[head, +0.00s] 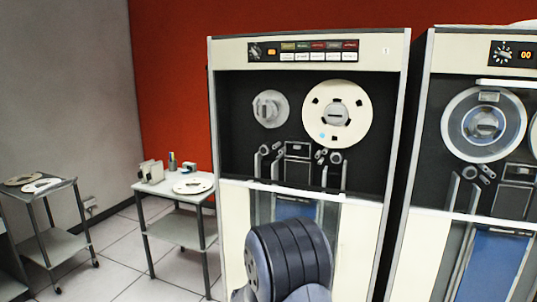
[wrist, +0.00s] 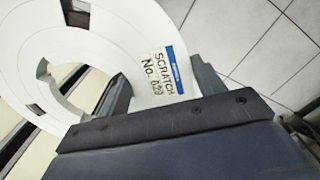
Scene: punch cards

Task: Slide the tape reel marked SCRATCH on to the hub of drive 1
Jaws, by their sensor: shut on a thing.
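My gripper (wrist: 160,88) is shut on the rim of a white tape reel (wrist: 125,40) with cut-out windows. Its label (wrist: 163,75) reads SCRATCH, with a number below it. In the head view my own arm hides the gripper, and I cannot make out the held reel there. Drive 1 (head: 232,140), marked 1 at its top right, stands ahead, upright, with a dark face. Its left hub (head: 270,109) is grey and shows no large reel. A cream reel (head: 350,125) with a blue dot sits on its right hub.
A second drive (head: 415,130) stands close on the right, with a clear-rimmed reel (head: 460,140) on it. A white side table (head: 150,185) on the left bears a flat reel (head: 193,186) and small items. A cart (head: 55,245) with reels stands far left. Tiled floor lies between them.

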